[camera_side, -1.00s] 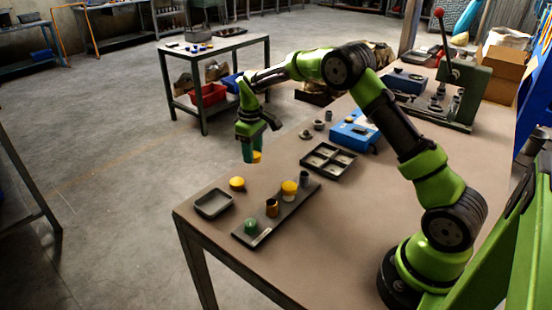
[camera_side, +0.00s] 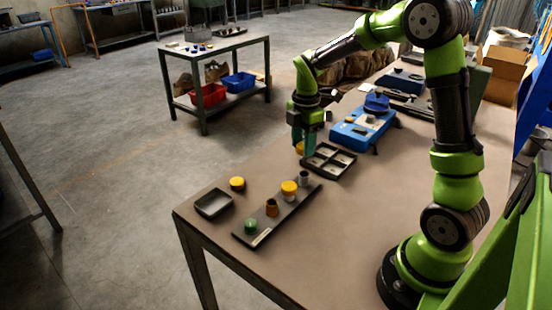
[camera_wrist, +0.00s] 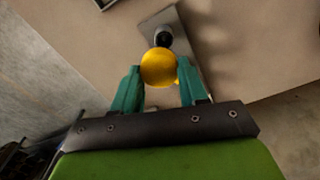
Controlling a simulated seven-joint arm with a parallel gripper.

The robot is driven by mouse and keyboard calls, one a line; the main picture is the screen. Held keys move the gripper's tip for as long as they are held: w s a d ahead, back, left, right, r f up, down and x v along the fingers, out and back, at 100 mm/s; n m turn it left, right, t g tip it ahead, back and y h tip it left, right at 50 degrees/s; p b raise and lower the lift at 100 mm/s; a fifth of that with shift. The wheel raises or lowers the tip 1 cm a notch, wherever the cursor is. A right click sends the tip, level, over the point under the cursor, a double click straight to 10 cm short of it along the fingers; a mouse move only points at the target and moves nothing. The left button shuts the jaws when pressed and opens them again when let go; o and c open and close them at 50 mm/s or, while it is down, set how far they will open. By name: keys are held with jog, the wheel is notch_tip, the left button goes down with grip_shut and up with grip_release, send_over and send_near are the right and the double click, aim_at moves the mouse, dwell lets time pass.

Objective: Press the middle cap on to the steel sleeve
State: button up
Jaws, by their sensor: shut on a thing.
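My gripper (camera_side: 303,148) is shut on a yellow cap (camera_wrist: 159,68), which shows between the teal fingers in the wrist view. In the side view the gripper points down, and the held cap (camera_side: 299,148) is partly hidden by the fingers. The grey steel sleeve (camera_side: 304,178) stands upright at the far end of the dark strip (camera_side: 259,236), with its top open. The held cap appears above it and apart from it in the side view. In the wrist view the sleeve (camera_wrist: 162,36) shows just beyond the cap.
The strip also bears a yellow-capped sleeve (camera_side: 289,188), a brass sleeve (camera_side: 271,207) and a green-capped piece (camera_side: 250,226). Another yellow cap (camera_side: 237,183) lies near an empty tray (camera_side: 214,204). A divided tray (camera_side: 329,161) and a blue device (camera_side: 362,131) stand behind the strip.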

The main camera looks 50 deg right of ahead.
aim_at(304, 179)
jog(key=shift+s+a+f+n, duration=0.1)
jog(key=shift+s+f+n, duration=0.3)
jog(key=shift+n, duration=0.5)
jog(key=shift+f+n, duration=0.25)
jog(key=shift+n, duration=0.65)
jog(key=shift+f, duration=2.65)
jog(key=shift+f, duration=0.75)
jog(key=o, duration=1.1)
jog(key=shift+c, duration=0.3)
jog(key=shift+c, duration=1.3)
